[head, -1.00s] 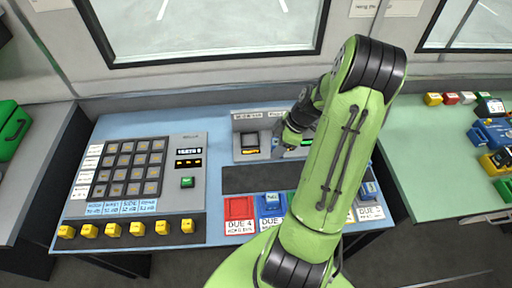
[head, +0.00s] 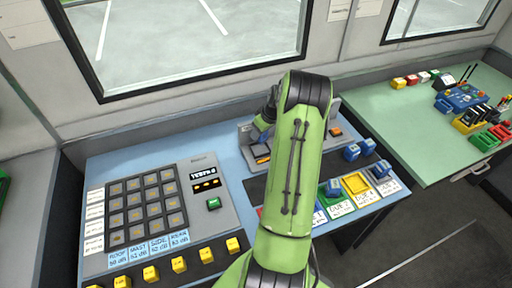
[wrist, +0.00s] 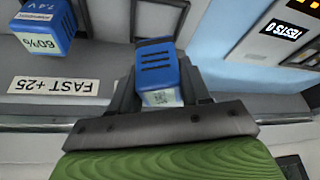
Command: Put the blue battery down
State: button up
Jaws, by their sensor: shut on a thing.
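My gripper (wrist: 158,88) is shut on a blue battery (wrist: 157,68), seen in the wrist view with dark slots on its face and a small pale label. In the head view my arm covers most of the gripper and the held battery. The gripper end is over the grey two-bay station (head: 246,133) at the back of the blue desk. A second blue battery (wrist: 44,30), labelled 60%, shows at upper left in the wrist view.
A keypad console (head: 150,210) fills the desk's left side. Blue batteries (head: 351,152) stand right of my arm. A yellow tray (head: 355,184) and a green tray (head: 341,209) lie along the front. A green table (head: 375,105) with coloured items is at right.

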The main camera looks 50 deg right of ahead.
jog(key=shift+w+a+f+b, duration=0.1)
jog(key=shift+f+b, duration=0.1)
jog(key=shift+f, duration=1.25)
jog(key=shift+a+f+b, duration=0.1)
jog(key=shift+f+b, duration=0.1)
jog(key=shift+f, duration=1.25)
jog(key=o, duration=1.2)
jog(key=shift+c, duration=0.2)
jog(key=shift+d+r, duration=0.1)
jog(key=shift+d, duration=0.05)
